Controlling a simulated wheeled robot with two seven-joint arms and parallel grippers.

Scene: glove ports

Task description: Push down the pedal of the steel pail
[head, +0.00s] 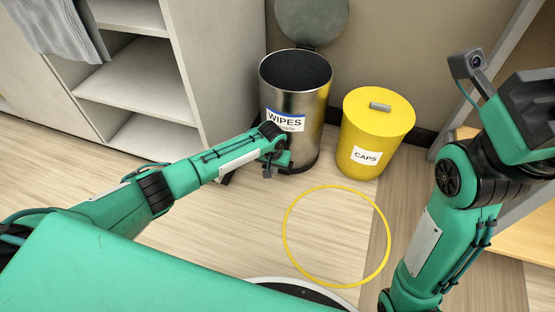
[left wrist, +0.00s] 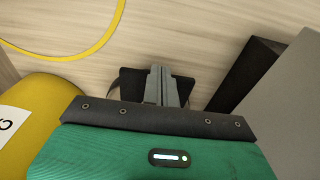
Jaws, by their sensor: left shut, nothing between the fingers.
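The steel pail (head: 308,120), labelled WIPES, stands upright on the floor beside the grey cabinet. Its round lid (head: 312,18) is raised behind the open, dark mouth. My left gripper (head: 268,170) is low at the front of the pail's base, and my arm hides part of the pail there. In the left wrist view my left gripper's fingers (left wrist: 160,85) are shut with nothing between them. They lie over a black plate, seemingly the pedal (left wrist: 132,84); whether they touch it is hard to tell. Of my right gripper (head: 532,110) only the body shows, with the fingertips hidden.
A yellow bin (head: 375,130) labelled CAPS, with its lid on, stands just right of the pail. A yellow ring (head: 286,235) is on the floor in front. A grey cabinet (head: 222,75) with open shelves stands left. A wooden surface (head: 520,235) is at the right.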

